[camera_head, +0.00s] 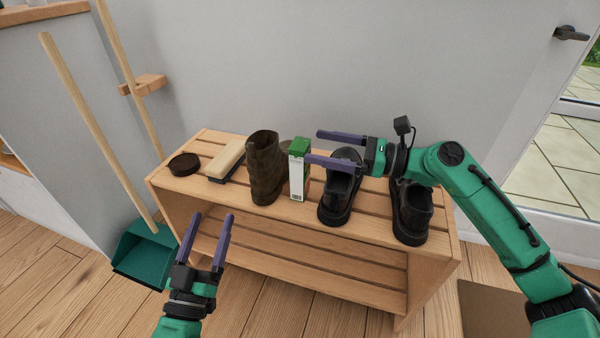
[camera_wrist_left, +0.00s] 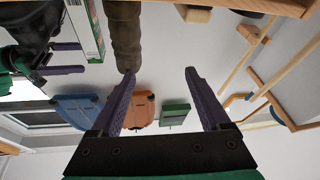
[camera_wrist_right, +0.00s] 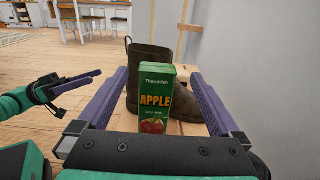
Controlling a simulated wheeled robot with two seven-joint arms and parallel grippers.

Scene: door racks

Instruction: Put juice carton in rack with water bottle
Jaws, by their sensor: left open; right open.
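The juice carton (camera_head: 299,172), green and white, stands upright on the wooden rack (camera_head: 340,240) between a brown boot and a black shoe. In the right wrist view its green front (camera_wrist_right: 156,98) reads APPLE. My right gripper (camera_head: 313,146) is open and empty, pointing left at the carton. The carton lies between the lines of its fingers; I cannot tell if the fingertips reach past it. My left gripper (camera_head: 212,217) is open and empty in front of the rack's left part. The carton also shows in the left wrist view (camera_wrist_left: 86,28). I see no water bottle.
The brown boot (camera_head: 264,170) stands close left of the carton, a black shoe (camera_head: 339,190) close right, another (camera_head: 411,210) farther right. A brush (camera_head: 226,160) and dark tin (camera_head: 184,164) lie at the left. A green dustpan (camera_head: 145,252) stands left of the rack.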

